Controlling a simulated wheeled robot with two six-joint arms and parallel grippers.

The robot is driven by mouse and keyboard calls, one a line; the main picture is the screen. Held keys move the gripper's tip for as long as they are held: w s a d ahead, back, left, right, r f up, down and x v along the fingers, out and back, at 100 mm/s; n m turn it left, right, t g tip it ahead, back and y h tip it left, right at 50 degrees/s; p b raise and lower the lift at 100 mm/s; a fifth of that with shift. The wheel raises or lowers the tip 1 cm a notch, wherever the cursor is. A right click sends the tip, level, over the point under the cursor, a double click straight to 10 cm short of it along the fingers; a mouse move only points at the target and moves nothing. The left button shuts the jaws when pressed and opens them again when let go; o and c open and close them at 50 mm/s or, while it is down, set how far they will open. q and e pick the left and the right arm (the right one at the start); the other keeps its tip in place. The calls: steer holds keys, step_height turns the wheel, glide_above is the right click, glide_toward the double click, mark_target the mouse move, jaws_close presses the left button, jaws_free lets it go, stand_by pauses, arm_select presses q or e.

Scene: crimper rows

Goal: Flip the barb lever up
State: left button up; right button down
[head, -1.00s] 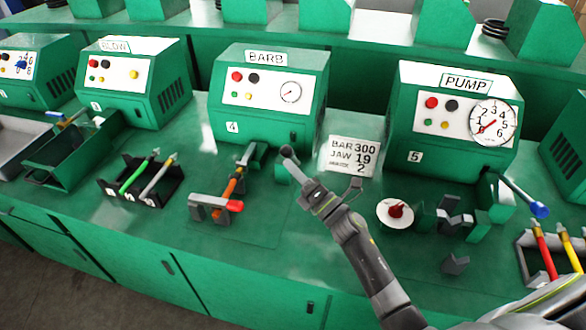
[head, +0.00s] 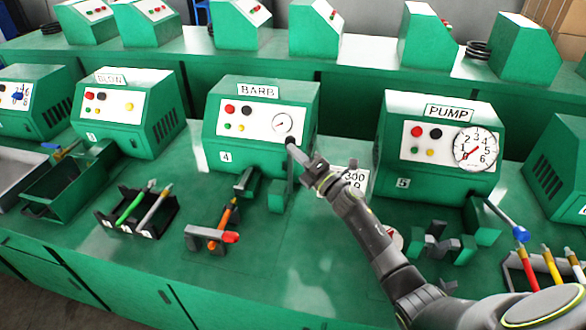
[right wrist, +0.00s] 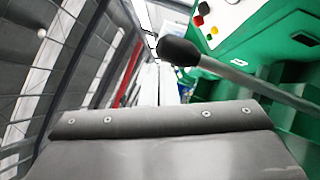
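The BARB machine (head: 262,155) is a green box with buttons and a dial, left of centre in the head view. Its lever, at the lower right of the front, has a black knob (head: 291,140) and stands roughly upright. My right gripper (head: 314,168) is just right of the knob, close to it; I cannot tell whether they touch. In the right wrist view the black knob (right wrist: 178,52) and its grey rod lie just past the gripper's grey plate (right wrist: 165,122). The fingers cannot be made out there. My left gripper is not in view.
A clamp stand with an orange tool (head: 226,214) is in front of the machine. A black holder (head: 150,220) stands further left. A white number card (head: 356,178) is partly behind my right arm. The PUMP machine (head: 400,180) with its blue-knobbed lever is to the right.

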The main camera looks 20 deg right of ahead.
steer(key=shift+w+d+r+b, duration=0.15)
steer(key=shift+w+d+b, duration=0.3)
steer(key=shift+w, duration=0.35)
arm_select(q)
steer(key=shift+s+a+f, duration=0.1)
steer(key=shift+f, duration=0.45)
arm_select(e)
steer(key=shift+d+r, duration=0.1)
steer(key=shift+r, duration=0.35)
